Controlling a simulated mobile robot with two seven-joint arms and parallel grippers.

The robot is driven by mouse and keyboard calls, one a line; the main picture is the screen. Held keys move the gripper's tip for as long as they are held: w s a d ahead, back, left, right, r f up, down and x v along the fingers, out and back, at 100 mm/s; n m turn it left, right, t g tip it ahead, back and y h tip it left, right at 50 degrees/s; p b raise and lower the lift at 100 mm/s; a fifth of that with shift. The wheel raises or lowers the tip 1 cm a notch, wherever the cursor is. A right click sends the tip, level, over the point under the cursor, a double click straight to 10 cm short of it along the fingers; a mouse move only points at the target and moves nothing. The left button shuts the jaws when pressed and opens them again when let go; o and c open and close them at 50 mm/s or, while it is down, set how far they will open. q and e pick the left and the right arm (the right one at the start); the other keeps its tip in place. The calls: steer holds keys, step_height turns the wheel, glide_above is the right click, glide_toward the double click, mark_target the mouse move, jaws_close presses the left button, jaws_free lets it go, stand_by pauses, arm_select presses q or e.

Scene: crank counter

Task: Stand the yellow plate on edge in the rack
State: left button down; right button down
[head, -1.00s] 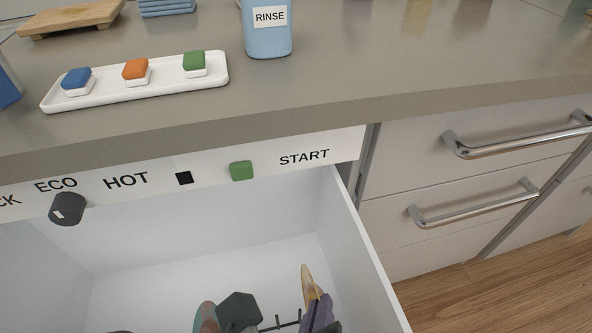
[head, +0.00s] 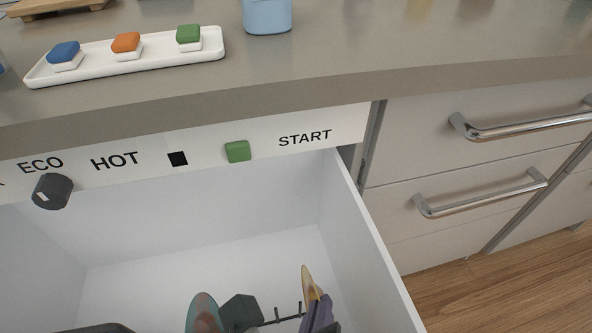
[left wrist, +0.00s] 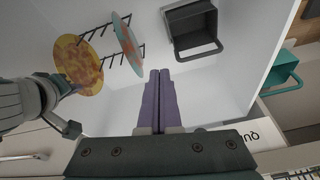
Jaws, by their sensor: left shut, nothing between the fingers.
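The yellow plate (head: 308,282) shows nearly edge-on at the bottom of the head view. In the left wrist view its mottled face (left wrist: 80,62) stands on edge, a little tilted, at the rack's pegs (left wrist: 108,56). My right gripper (head: 318,314) is at its rim, its purple fingers closed on it; in the left wrist view it comes in from the left (left wrist: 62,86). The rack (head: 288,318) is partly hidden in the head view. My left gripper (left wrist: 160,78) is shut and empty, apart from the plates.
A teal and orange plate (left wrist: 127,42) stands on edge in the rack beside the yellow one. A dark grey box with a handle (left wrist: 192,28) is in the white drawer (head: 372,245). A teal mug (left wrist: 282,70) is outside the drawer. The counter (head: 330,60) overhangs the back.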

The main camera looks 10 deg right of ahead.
steer(key=shift+f, duration=0.15)
steer(key=shift+f+b, duration=0.75)
steer(key=shift+f, duration=0.05)
steer(key=c, duration=1)
jaws_free()
steer(key=p+v, duration=0.5)
steer(key=v, duration=0.5)
